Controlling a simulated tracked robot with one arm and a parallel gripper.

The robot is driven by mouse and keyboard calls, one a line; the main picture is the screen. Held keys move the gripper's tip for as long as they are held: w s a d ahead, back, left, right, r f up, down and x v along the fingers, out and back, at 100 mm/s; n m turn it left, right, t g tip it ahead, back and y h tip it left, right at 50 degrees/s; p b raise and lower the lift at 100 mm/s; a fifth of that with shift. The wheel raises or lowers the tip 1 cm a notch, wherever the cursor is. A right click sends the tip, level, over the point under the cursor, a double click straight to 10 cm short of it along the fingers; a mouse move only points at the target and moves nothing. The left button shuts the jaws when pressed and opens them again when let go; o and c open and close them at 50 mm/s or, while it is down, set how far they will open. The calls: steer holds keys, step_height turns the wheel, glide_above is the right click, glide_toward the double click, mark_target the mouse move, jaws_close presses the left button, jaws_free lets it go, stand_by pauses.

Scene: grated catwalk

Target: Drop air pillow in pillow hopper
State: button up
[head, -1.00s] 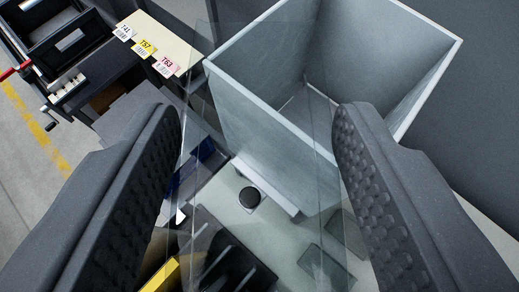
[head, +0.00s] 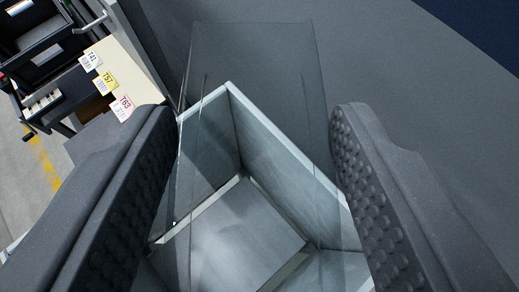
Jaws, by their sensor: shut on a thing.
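My gripper (head: 255,185) is shut on a clear, see-through air pillow (head: 255,62). The pillow spans the gap between the two textured fingers and sticks out beyond their tips. Behind it, seen through the film, is a grey open-topped box (head: 290,165), which looks like the pillow hopper. Its inner walls and flat floor show, and it looks empty. The gripper and pillow are over the hopper's opening in the picture. The height of the pillow above the rim is hard to tell. The fingers hide parts of the hopper's left and right sides.
A cream ledge with tags (head: 107,80) marked T41, T57 and T63 is at the upper left. A dark cart with bins (head: 35,45) stands beyond it. Grey floor with a yellow line (head: 42,160) shows at the left. A plain dark grey surface (head: 400,80) fills the right.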

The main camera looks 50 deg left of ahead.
steer(key=shift+w+f, duration=0.1)
steer(key=f+b, duration=0.2)
steer(key=b, duration=0.1)
steer(key=shift+w+d+f, duration=0.1)
steer(key=shift+d+f, duration=0.1)
steer(key=shift+f, duration=0.2)
steer(key=shift+f+b, duration=0.55)
steer(key=shift+b, duration=0.3)
steer(key=shift+r, duration=0.1)
steer(key=o, duration=1.6)
steer(key=shift+r+p, duration=2)
steer(key=shift+p, duration=0.35)
